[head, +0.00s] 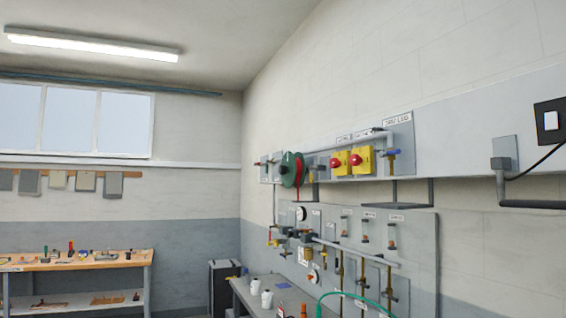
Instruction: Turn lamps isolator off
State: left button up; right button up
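Two yellow isolator boxes with red rotary knobs sit side by side on the upper grey wall panel in the head view. The left isolator (340,169) and the right isolator (368,166) each have a small label above them. The labels are too small to read, so I cannot tell which one is for the lamps. The knob positions are also too small to tell. Neither of my grippers is in view.
A green reel (288,170) hangs left of the isolators, and a blue-handled valve (391,154) is to their right. Below is a lower panel (425,250) with pipes and gauges. A bench (240,287) with white cups stands under it. A workbench (75,262) holds tools at left.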

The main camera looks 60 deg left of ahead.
aim_at(334, 163)
jog(key=u, duration=1.6)
jog(key=i+j+u, duration=0.1)
jog(key=i+j, duration=0.25)
jog(key=i+j+u, duration=0.1)
jog(key=i+j, duration=0.25)
jog(key=i, duration=0.25)
jog(key=i+j+u, duration=0.15)
jog(key=i+j, duration=0.15)
jog(key=i, duration=0.2)
